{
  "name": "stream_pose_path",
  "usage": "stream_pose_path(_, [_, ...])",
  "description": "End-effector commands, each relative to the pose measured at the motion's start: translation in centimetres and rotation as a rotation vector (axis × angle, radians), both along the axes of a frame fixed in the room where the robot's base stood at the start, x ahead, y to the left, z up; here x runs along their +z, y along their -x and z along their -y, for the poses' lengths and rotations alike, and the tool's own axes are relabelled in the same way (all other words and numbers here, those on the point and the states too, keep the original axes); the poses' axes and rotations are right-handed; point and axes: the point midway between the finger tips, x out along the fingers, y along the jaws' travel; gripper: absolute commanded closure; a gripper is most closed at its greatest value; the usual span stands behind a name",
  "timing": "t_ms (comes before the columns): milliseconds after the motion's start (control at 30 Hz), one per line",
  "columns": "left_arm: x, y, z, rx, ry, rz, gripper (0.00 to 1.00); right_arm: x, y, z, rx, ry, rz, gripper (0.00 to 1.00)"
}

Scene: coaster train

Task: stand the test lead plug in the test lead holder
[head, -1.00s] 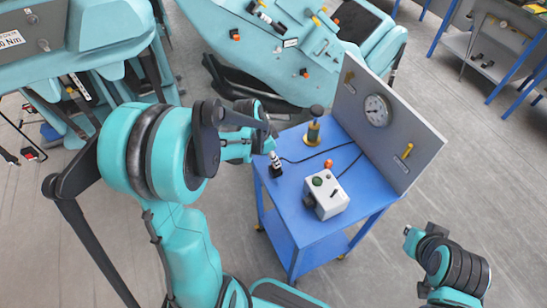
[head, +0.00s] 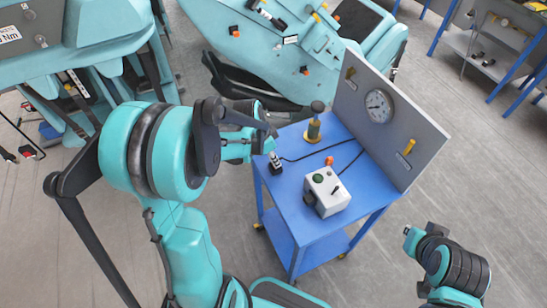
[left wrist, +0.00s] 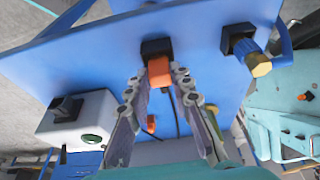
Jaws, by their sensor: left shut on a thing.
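My left gripper (left wrist: 160,84) is shut on the orange test lead plug (left wrist: 160,72), over the blue cart top. Just beyond the plug in the left wrist view is a black block (left wrist: 155,48), which looks like the test lead holder. The plug overlaps the block there, and I cannot tell if it is inside it or only in front. In the head view the left gripper (head: 274,156) comes in at the cart's left edge, with the black block (head: 276,170) just below the fingertips. The plug is mostly hidden there.
The blue cart (head: 290,188) bears a grey box with a green button (head: 328,195), a small orange piece (head: 329,160) and a yellow-based post (head: 313,128). A grey panel with a gauge (head: 379,106) stands along its back edge. Dark cables lie on top.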

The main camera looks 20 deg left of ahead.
Motion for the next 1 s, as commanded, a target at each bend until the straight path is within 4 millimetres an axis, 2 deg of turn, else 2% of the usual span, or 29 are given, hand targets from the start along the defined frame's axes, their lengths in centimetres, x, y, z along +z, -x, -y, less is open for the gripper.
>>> stream_pose_path(700, [-0.99,0.00,0.00,0.000,0.000,0.000,1.00,-0.88,0.00,0.00,0.000,0.000,0.000,1.00])
stream_pose_path(733, [-0.99,0.00,0.00,0.000,0.000,0.000,0.71,-0.88,0.00,0.00,0.000,0.000,0.000,1.00])
stream_pose_path(800, [-0.98,0.00,0.00,0.000,0.000,0.000,0.54,-0.88,0.00,0.00,0.000,0.000,0.000,1.00])
stream_pose_path(1000, [-0.98,0.00,0.00,0.000,0.000,0.000,0.54,-0.88,0.00,0.00,0.000,0.000,0.000,1.00])
